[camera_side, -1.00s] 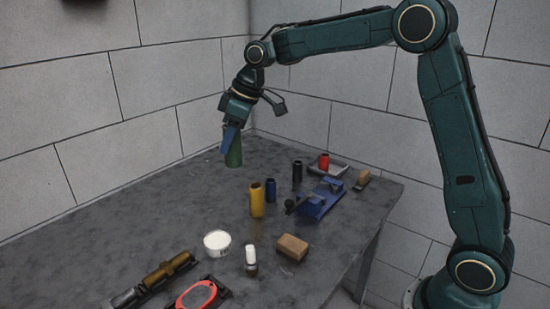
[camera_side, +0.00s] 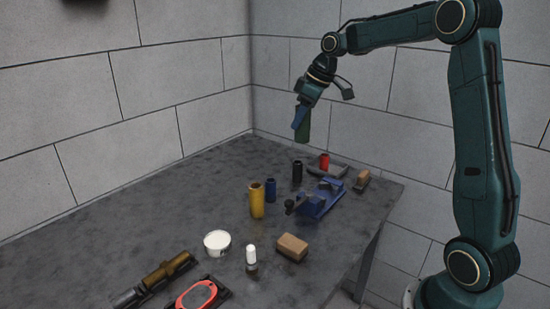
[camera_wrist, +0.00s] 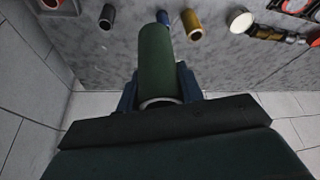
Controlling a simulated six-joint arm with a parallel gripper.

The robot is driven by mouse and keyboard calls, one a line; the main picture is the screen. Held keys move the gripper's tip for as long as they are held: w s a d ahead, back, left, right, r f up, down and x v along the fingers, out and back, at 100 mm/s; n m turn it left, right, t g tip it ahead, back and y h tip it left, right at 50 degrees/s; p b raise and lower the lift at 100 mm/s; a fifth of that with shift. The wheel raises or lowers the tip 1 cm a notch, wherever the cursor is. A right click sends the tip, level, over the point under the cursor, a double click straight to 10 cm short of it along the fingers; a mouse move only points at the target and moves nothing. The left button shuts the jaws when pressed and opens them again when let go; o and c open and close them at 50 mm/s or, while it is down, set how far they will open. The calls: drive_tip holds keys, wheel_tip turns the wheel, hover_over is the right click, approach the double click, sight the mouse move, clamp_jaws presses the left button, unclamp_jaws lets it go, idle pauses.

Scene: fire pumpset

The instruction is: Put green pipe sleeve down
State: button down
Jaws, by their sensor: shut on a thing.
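My gripper (camera_side: 300,122) is shut on the green pipe sleeve (camera_side: 304,127). It holds the sleeve above the back of the grey table, roughly over the black sleeve (camera_side: 297,172) in the side view. In the wrist view the green sleeve (camera_wrist: 157,62) stands out between the blue fingers (camera_wrist: 158,84), with its pale near rim showing. In the side view the fingers hide part of it. I see clear air between the sleeve and the table things.
Yellow (camera_side: 257,201) and blue (camera_side: 271,190) sleeves stand mid-table. A red piece (camera_side: 324,160) sits in a grey tray (camera_side: 343,170) beside a blue vise-like fixture (camera_side: 319,203). A brown block (camera_side: 293,246) and a white tub (camera_side: 217,241) are nearer. The table's left part (camera_side: 130,215) is bare.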

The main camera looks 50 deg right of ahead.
drive_tip(key=s+d+m, duration=0.1)
drive_tip(key=s+d, duration=0.4)
drive_tip(key=d, duration=0.2)
wheel_tip(320, 180, down, 15)
drive_tip(key=shift+f, duration=0.15)
idle(0.5)
drive_tip(key=shift+w+a, duration=0.1)
drive_tip(key=shift+f, duration=2.1)
drive_tip(key=shift+f, duration=0.15)
drive_tip(key=c, duration=0.9)
unclamp_jaws()
drive_tip(key=v, duration=1.2)
drive_tip(key=shift+a, duration=0.2)
